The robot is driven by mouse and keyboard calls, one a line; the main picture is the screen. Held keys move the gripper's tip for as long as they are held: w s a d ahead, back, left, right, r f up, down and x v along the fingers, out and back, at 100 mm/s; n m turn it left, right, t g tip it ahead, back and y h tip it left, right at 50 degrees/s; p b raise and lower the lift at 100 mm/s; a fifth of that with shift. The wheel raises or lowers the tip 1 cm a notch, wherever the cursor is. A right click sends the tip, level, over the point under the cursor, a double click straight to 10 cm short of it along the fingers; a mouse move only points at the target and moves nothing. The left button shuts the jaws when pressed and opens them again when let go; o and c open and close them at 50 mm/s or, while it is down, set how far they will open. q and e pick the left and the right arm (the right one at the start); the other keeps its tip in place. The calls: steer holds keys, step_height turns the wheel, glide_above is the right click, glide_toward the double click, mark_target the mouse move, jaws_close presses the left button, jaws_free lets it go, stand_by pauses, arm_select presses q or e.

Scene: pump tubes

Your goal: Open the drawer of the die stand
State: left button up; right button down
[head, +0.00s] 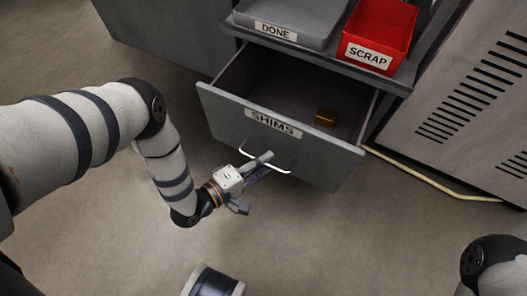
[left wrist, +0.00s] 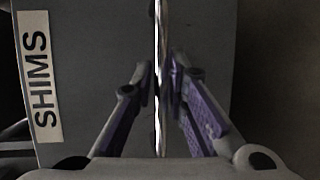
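The die stand's grey drawer (head: 225,104), labelled SHIMS, stands pulled out, with its inside showing. A small brass-coloured block (head: 325,117) lies inside it at the right. The drawer's thin bright handle (head: 282,169) runs across the lower front. My left gripper (head: 262,165) is at the handle. In the left wrist view the handle (left wrist: 160,30) runs between the fingers of my left gripper (left wrist: 161,75), which are closed in on it from both sides. The SHIMS label (left wrist: 40,75) is at the left there. My right gripper is out of view.
On the stand above the drawer are a grey DONE tray (head: 315,38) and a red SCRAP bin (head: 380,57). A vented cabinet (head: 465,85) stands at the right, with a pale cable (head: 430,181) on the floor.

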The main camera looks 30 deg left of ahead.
arm_select(q)
steer(key=shift+o, duration=0.7)
steer(key=v, duration=1.2)
